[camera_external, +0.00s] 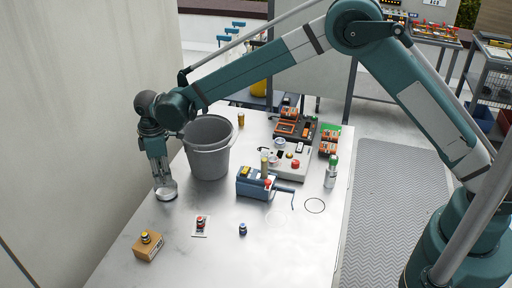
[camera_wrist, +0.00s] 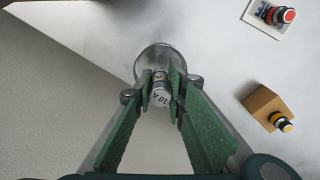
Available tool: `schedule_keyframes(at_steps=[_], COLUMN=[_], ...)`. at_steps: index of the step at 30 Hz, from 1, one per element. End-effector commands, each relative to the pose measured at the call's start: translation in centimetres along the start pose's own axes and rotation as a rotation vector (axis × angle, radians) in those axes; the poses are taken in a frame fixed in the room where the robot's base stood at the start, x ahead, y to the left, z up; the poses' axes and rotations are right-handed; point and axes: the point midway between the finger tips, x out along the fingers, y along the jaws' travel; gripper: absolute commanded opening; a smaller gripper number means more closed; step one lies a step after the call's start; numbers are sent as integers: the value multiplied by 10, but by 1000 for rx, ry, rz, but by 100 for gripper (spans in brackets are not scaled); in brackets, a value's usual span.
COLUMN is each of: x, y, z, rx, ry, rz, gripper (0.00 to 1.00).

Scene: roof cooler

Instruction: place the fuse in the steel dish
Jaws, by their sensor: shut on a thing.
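The fuse (camera_wrist: 160,95) is a small light cylinder with dark lettering on its side, seen in the wrist view. My gripper (camera_wrist: 161,88) is shut on it, with a green finger on each side. In the external view my gripper (camera_external: 163,178) points down at the left edge of the table. The steel dish (camera_wrist: 144,60) is a round metal dish below the fingertips, partly hidden by the fuse and fingers; it also shows in the external view (camera_external: 166,194). The fuse lies over the dish's near part; whether it touches the dish I cannot tell.
A grey bucket (camera_external: 208,150) stands close to the right of my gripper. A cardboard box with a yellow button (camera_external: 148,248), a red button on a card (camera_external: 200,225) and a blue button (camera_external: 242,229) lie nearer. A wall (camera_external: 80,120) rises along the left.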

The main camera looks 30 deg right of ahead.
Motion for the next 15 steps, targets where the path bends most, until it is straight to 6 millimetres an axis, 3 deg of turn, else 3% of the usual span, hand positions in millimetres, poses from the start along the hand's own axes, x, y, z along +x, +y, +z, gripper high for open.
schedule_keyframes(at_steps=[9, 15], x=[31, 34], y=[0, 0], z=[0, 0], rx=[0, 0], ry=[0, 0], rz=[0, 0], gripper=[2, 2])
